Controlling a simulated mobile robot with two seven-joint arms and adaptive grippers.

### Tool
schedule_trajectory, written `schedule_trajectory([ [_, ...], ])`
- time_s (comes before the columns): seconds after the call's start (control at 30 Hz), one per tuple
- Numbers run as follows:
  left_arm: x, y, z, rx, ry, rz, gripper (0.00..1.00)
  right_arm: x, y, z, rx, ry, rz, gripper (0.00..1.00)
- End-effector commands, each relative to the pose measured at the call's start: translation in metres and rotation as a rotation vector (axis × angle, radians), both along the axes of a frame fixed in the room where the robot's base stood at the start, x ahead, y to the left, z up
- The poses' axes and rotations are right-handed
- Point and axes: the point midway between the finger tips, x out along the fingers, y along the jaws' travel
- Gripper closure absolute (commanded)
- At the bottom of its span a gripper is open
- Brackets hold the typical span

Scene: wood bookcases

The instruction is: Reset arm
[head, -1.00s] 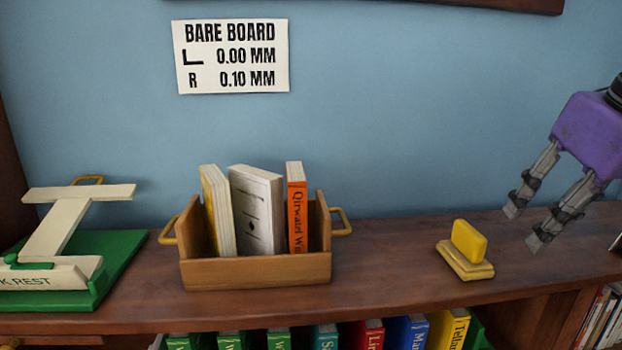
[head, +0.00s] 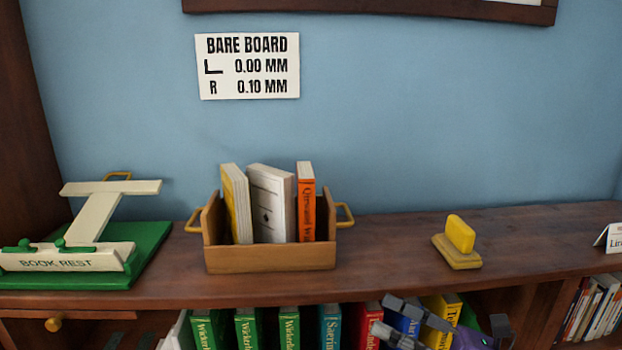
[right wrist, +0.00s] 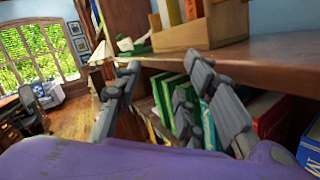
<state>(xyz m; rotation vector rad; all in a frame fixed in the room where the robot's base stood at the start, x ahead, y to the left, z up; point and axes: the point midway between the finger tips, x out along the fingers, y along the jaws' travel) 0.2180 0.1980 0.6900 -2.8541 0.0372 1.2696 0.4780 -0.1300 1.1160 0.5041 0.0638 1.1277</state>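My right gripper (head: 386,314) is low at the bottom of the head view, in front of the shelf of books and below the top board. Its purple body is partly cut off by the lower edge. In the right wrist view (right wrist: 165,72) its grey fingers stand apart with nothing held between them. The shelf's books and the top board's edge lie beyond them. My left gripper is not in view.
On the bookcase top (head: 385,245) stand a green-based book rest (head: 95,215), a wooden book box (head: 270,258) and a yellow block on a base (head: 459,236). A row of books (head: 245,330) fills the shelf below. A small white card (head: 613,238) stands at right.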

Motion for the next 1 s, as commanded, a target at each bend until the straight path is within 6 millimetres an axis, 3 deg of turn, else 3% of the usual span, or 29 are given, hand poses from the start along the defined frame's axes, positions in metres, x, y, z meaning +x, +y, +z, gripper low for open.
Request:
schedule_trajectory([
  [0.1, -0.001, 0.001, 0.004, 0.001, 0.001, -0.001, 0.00, 0.004, -0.039, -0.072, 0.458, 0.543, -0.239, 0.63],
  [0.17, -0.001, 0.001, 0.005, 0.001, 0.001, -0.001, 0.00, -0.002, -0.058, -0.114, 0.666, 0.767, -0.340, 0.63],
  [0.27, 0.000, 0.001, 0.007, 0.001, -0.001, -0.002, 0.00, -0.027, -0.082, -0.182, 0.978, 1.072, -0.493, 0.63],
  [0.4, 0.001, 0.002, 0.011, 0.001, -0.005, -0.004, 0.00, -0.084, -0.097, -0.272, 1.393, 1.407, -0.691, 0.63],
  [0.5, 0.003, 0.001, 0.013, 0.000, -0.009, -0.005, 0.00, -0.135, -0.097, -0.326, 1.675, 1.588, -0.823, 0.63],
  [0.6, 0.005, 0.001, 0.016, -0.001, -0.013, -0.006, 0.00, -0.183, -0.088, -0.365, 1.917, 1.714, -0.937, 0.63],
  [0.77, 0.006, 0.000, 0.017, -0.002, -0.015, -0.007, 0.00, -0.235, -0.072, -0.400, 2.178, 1.818, -1.059, 0.63],
  [1.0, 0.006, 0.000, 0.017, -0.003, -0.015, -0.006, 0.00, -0.239, -0.071, -0.402, 2.198, 1.824, -1.067, 0.63],
])
